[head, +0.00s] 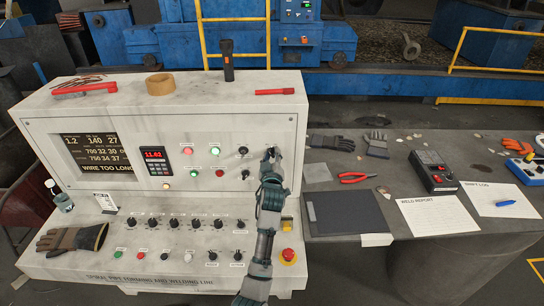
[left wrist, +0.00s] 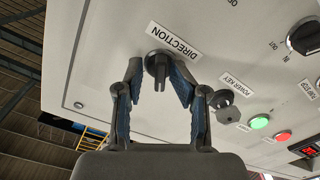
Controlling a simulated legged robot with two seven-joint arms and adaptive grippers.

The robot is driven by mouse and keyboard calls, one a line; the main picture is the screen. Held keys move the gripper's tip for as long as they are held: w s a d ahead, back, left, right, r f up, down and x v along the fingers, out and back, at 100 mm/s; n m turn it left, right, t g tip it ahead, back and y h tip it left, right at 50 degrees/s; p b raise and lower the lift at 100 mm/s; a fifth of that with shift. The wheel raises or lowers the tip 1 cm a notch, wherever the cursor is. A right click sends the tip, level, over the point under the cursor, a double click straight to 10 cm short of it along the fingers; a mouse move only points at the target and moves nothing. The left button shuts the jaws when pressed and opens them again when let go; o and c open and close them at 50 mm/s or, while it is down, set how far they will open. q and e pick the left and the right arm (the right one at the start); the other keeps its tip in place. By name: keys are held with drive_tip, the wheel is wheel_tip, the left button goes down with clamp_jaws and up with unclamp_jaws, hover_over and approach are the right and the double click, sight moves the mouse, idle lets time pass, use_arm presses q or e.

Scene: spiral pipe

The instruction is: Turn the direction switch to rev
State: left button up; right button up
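The direction switch (left wrist: 158,66) is a black knob on the pale panel, next to a label reading DIRECTION (left wrist: 173,42). Its narrow handle points down in the left wrist picture. My left gripper (left wrist: 158,82) has one finger on each side of the knob, with gaps showing beside the handle. I cannot tell whether the fingertips touch the knob's round base. In the head view my left gripper (head: 271,156) is at the upper right of the console front and hides most of the switch. The rev marking is not readable. My right gripper is not in view.
A red emergency button (head: 289,256) sits on the lower ledge near my arm. A grey table (head: 400,240) with tools and papers stands at right.

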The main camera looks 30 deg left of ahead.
use_arm(q)
drive_tip(key=shift+s, duration=0.1)
drive_tip(key=v, duration=1.1)
drive_tip(key=shift+s+d, duration=0.25)
drive_tip(key=shift+d, duration=0.1)
drive_tip(key=shift+a+f, duration=0.1)
drive_tip(key=shift+f, duration=0.1)
